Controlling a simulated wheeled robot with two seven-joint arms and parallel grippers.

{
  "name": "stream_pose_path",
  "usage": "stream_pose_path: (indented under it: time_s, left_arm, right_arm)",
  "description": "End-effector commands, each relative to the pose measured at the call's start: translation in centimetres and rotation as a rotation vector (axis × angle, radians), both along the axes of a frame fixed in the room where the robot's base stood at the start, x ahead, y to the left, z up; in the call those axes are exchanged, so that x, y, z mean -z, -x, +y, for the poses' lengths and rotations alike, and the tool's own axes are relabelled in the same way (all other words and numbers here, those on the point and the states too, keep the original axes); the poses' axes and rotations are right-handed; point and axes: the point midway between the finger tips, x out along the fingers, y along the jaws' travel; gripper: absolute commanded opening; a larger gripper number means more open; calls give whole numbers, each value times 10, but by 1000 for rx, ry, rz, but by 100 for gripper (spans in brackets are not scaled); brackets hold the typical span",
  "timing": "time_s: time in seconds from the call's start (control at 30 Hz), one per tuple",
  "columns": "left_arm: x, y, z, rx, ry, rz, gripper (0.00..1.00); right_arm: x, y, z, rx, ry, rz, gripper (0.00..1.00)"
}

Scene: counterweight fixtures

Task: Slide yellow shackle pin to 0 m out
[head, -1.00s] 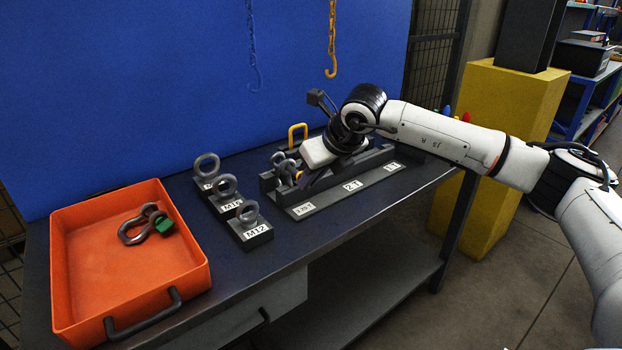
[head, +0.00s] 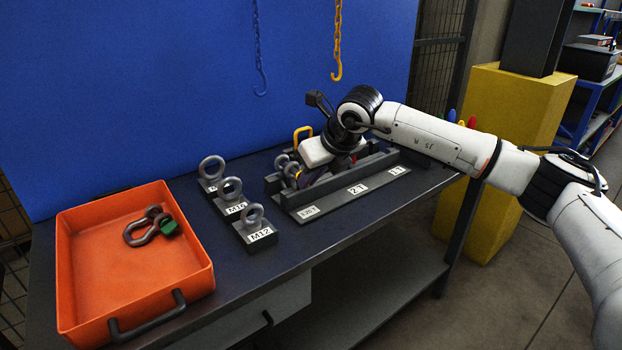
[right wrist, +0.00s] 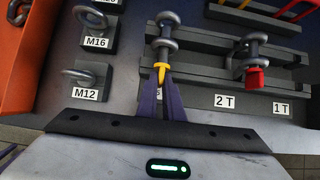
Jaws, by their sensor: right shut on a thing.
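The yellow shackle pin (right wrist: 160,72) shows in the right wrist view at the near end of a grey shackle (right wrist: 165,35). That shackle sits in the leftmost slot of the dark rack (right wrist: 200,75), behind the label that my fingers partly cover. My right gripper (right wrist: 161,84) is shut on the yellow pin's head, with its purple fingers coming from the near side. In the head view my right gripper (head: 303,181) is low at the rack's left end, and the pin is mostly hidden.
A red-pinned shackle (right wrist: 254,68) sits behind the 2 T label. Eye bolts on blocks, such as M12 (head: 258,233), stand left of the rack. An orange tray (head: 84,300) holds a green-pinned shackle (head: 150,228). A yellow hook (head: 337,70) hangs behind.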

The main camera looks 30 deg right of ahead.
Motion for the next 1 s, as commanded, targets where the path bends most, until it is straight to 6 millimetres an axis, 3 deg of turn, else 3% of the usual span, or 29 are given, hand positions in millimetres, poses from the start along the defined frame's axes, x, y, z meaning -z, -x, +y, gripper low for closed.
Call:
stream_pose_path:
  time_s: [0.93,1.0]
  left_arm:
    - [-2,-1,0,-1,0,-1,31]
    - [-1,-1,0,-1,0,-1,31]
  right_arm:
    - [-3,-20,2,-1,-1,-7,0]
    - [-3,-20,2,-1,-1,-7,17]
